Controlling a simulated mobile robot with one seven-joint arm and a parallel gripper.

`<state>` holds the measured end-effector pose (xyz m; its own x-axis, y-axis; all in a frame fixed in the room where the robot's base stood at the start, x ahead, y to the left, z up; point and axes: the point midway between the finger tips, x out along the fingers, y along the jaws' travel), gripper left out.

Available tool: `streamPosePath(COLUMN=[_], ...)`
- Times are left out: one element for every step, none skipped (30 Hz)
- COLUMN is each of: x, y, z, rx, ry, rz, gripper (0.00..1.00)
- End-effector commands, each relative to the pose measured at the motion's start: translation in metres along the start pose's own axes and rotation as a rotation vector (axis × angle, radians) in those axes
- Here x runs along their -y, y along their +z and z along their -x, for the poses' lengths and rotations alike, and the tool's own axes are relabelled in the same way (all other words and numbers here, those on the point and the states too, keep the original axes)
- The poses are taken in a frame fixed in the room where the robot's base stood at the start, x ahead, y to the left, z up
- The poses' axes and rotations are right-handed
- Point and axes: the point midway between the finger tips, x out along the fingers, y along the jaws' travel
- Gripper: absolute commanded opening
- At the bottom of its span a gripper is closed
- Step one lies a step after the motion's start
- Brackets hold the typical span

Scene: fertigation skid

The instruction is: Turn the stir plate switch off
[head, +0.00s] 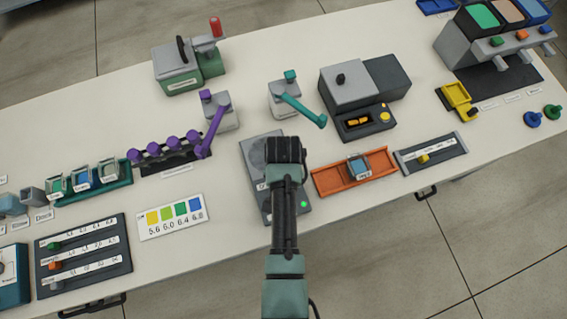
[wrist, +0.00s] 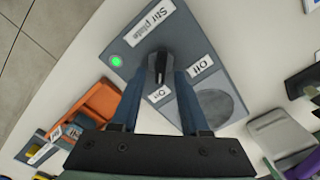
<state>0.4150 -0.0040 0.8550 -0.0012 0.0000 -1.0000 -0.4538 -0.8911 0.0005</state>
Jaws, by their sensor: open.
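The grey stir plate (head: 256,148) lies flat on the bench under my arm in the head view. In the wrist view the stir plate (wrist: 214,75) shows its round pad, a "Stir plate" label, and "Off" and "On" labels. Its small light glows green (wrist: 116,61). The black switch (wrist: 158,64) sits between the "On" and "Off" labels; I cannot tell for sure which way it is set. My gripper (wrist: 160,76) is open, with one blue finger on each side of the switch; contact is not clear. In the head view my gripper (head: 286,150) hides the switch.
An orange tray (head: 325,181) with a small block stands right of the stir plate. A teal-handled valve (head: 290,97) stands behind it. A color chart (head: 172,217) and a purple-handled unit (head: 219,115) are to the left. Bare bench lies between the chart and the plate.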

Motion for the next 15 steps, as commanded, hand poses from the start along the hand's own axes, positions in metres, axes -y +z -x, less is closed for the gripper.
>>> streamPosePath(x=[0.0001,0.0001,0.0001,0.0001,0.0001,0.0001,0.0001,0.0001,0.0001,0.0001,0.0001,0.0001,0.0001,0.0001,0.0001], y=[-0.0002,-0.0002,-0.0003,-0.0003,-0.0003,-0.0002,-0.0002,-0.0002,-0.0002,-0.0002,-0.0002,-0.0002,-0.0002,-0.0002,-0.0002], z=[-0.0004,-0.0005,-0.0004,-0.0003,-0.0003,-0.0002,-0.0002,-0.0001,-0.0001,-0.0001,-0.0001,0.0000,0.0000,0.0000,0.0000], rx=[0.000,-0.001,-0.001,-0.001,-0.001,-0.001,-0.001,-0.001,-0.001,-0.001,-0.001,-0.001,-0.001,0.000,0.000], ry=[0.000,0.000,0.000,0.000,0.000,0.000,0.000,0.000,0.000,0.000,0.000,0.000,0.000,0.000,0.000], rz=[0.000,0.000,0.000,0.000,0.000,0.000,0.000,0.000,0.000,0.000,0.000,0.000,0.000,0.000,0.000], gripper=[0.45,0.45,0.45,0.45,0.45,0.45,0.43,0.38,0.31,0.25,0.20,0.13,0.07,0.02,0.00])
